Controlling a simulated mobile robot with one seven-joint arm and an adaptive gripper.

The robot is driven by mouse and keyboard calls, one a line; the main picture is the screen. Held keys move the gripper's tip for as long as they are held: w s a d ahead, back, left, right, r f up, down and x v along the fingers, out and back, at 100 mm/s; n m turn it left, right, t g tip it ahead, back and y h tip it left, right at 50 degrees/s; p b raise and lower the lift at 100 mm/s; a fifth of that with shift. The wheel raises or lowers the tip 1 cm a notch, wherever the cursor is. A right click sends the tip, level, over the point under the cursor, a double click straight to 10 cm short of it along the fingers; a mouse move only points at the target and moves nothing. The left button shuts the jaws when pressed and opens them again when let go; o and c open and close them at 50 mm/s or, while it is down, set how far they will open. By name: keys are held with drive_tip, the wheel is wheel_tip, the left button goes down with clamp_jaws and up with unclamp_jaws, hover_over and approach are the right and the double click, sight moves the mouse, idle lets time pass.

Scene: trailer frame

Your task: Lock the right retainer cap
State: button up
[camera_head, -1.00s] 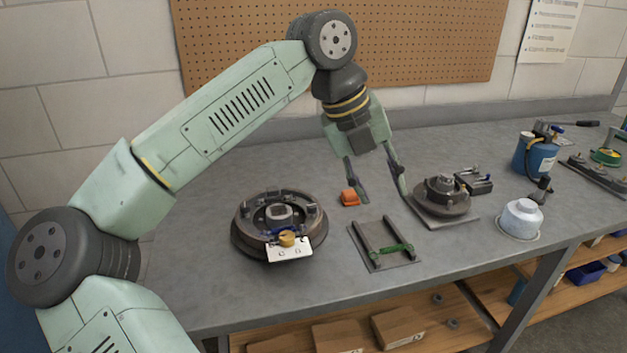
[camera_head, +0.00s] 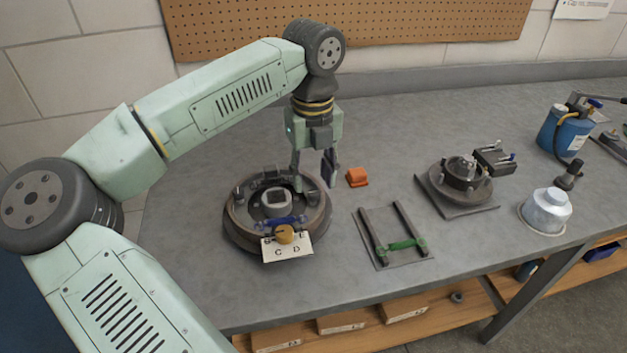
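A round dark brake-like assembly (camera_head: 234,226) sits on the left of the bench, with a ring of small posts and a square-topped hub (camera_head: 277,202) in its middle. At its front are a blue bar (camera_head: 283,222), a brass knob (camera_head: 285,234) and a white plate (camera_head: 295,248) marked with letters. My gripper (camera_head: 314,182) points down at the assembly's back right rim, fingers apart. One finger is over the rim, the other just outside it. I cannot tell which part is the right retainer cap; the gripper may hide it.
An orange block (camera_head: 357,177) lies just right of my gripper. A rail fixture with a green handle (camera_head: 402,244) is to the right front. A second round fixture (camera_head: 461,180), a silver canister (camera_head: 547,209) and a blue bottle (camera_head: 560,132) stand further right. The bench behind is clear.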

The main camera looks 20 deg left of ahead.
sight(314, 191)
drive_tip(key=shift+f, duration=1.55)
clamp_jaws()
